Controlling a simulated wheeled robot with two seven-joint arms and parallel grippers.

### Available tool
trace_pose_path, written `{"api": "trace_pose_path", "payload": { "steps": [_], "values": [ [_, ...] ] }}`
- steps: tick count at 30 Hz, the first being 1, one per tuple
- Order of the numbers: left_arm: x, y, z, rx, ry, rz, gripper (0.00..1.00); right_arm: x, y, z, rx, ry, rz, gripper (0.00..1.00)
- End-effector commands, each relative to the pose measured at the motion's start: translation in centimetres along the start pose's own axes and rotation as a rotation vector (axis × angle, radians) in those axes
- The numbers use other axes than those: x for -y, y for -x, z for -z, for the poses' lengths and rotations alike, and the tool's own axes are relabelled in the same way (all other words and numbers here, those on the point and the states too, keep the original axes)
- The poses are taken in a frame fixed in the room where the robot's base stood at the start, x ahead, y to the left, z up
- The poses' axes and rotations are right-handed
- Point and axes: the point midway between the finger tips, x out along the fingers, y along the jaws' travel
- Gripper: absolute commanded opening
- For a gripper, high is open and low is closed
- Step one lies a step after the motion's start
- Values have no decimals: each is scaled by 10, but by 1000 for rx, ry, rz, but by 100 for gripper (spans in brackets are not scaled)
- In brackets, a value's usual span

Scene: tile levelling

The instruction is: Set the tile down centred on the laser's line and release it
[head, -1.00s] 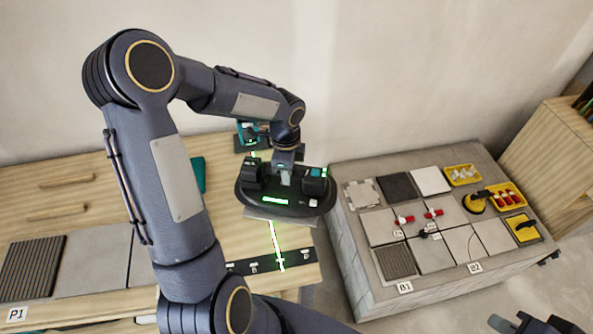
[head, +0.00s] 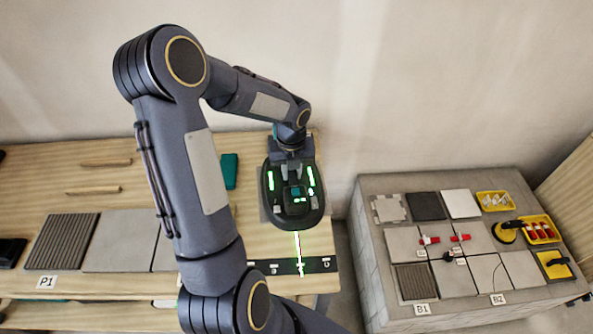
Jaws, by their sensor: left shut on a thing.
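My left gripper (head: 292,168) is shut on a black lifter-like device (head: 292,217) with green lights, over the right end of the wooden bench. A thin grey edge of the tile (head: 264,209) shows beside the device; the device hides most of the tile. I cannot tell whether the tile touches the bench. The laser's green line (head: 299,246) runs toward me from under the device and crosses a dark marked strip (head: 262,268). The laser itself is mostly hidden behind my arm. My right gripper is out of view.
The wooden bench (head: 100,170) carries a ribbed tile (head: 62,240), plain grey tiles (head: 120,240) and a teal block (head: 230,170). At right, a grey block platform (head: 375,285) holds several tiles, red-handled pieces and yellow trays (head: 493,201). A gap separates bench and platform.

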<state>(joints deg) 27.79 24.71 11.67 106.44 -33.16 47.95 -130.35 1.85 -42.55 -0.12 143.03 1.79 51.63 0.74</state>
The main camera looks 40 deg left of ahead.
Motion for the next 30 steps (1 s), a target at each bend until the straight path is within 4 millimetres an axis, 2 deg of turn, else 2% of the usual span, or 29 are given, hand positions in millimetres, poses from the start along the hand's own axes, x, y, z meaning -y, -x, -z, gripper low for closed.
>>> {"api": "trace_pose_path", "payload": {
  "steps": [11, 30],
  "values": [
    [0, -12, -1, 5, -13, 2, 0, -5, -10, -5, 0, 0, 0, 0],
    [0, -63, -1, 5, -12, 3, 0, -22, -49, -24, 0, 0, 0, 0]
  ]
}}
